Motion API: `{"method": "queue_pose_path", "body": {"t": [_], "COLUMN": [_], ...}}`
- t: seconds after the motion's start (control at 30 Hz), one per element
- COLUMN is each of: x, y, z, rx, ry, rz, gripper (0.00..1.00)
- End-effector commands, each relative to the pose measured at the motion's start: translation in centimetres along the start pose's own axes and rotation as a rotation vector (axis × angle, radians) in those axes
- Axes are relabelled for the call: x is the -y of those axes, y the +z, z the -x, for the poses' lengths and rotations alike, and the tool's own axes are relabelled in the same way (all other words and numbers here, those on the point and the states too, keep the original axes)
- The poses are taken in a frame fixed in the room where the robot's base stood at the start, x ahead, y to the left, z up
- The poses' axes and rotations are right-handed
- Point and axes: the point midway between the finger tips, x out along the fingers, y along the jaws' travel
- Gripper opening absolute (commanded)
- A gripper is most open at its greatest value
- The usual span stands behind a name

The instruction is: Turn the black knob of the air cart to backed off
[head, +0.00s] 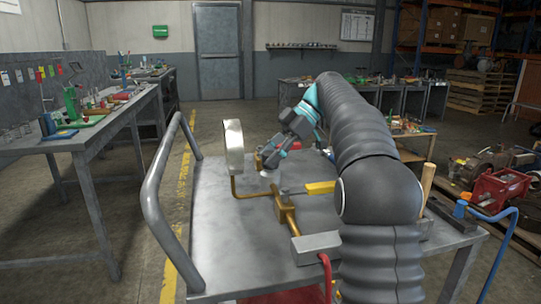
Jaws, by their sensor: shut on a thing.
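The air cart (225,262) is a grey metal cart in front of me, with a tubular handle on its left. On its top stand brass pipework (284,212), a round silver-rimmed gauge (234,146) seen nearly edge-on, and a yellow lever (320,187). My gripper (268,161) reaches over the far middle of the cart top, behind the pipework and right of the gauge. It is shut at the regulator, on the black knob. The dark fingers mostly hide the knob, so its turn position cannot be read.
A grey block (315,247) with a red hose (326,275) sits at the cart's near edge. A wooden handle (427,182) stands at the right. A workbench (75,143) lines the left. Red machinery (497,190) is on the floor at right.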

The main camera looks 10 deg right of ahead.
Motion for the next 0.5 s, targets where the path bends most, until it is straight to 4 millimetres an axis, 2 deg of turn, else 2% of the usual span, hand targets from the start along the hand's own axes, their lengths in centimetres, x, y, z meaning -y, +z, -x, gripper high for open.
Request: {"method": "queue_pose_path", "body": {"t": [0.17, 0.2, 0.3, 0.5], "x": [0.0, 0.0, 0.0, -0.01], "y": [0.03, 0.03, 0.03, 0.02], "z": [-0.05, -0.05, -0.05, -0.02], "rx": [0.0, 0.0, 0.0, 0.0], "ry": [-0.001, -0.001, 0.0, 0.0], "rz": [-0.001, -0.001, -0.002, -0.002], "gripper": [0.1, 0.47, 0.7, 0.7]}}
